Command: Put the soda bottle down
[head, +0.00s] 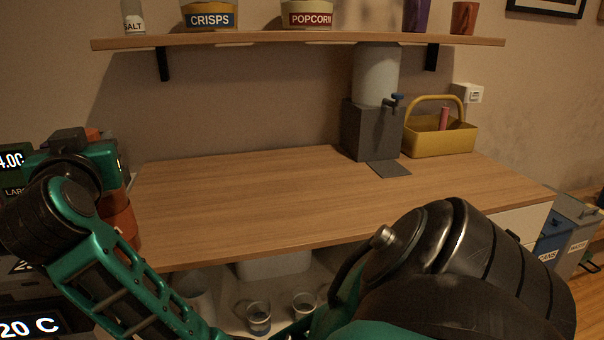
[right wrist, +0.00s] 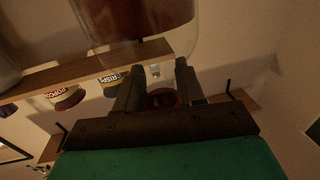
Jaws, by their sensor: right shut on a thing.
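The soda bottle (right wrist: 150,18) is clear with dark brown-red contents and fills the top of the right wrist view. My right gripper (right wrist: 160,82) is shut on it, with one dark finger on each side of its clear lower part. A round dark red part shows between the fingers; I cannot tell what it is. I cannot make out the bottle in the head view, where my right arm covers the lower right. My left arm comes in from the left and its gripper is out of frame. The wooden counter (head: 240,200) is bare across its middle.
A grey dispenser (head: 371,130) with a tap and a yellow basket (head: 440,138) stand at the counter's back right. A wall shelf (head: 300,41) above holds crisps, popcorn and other containers. Glasses (head: 258,317) stand below the counter. Bins are at far right.

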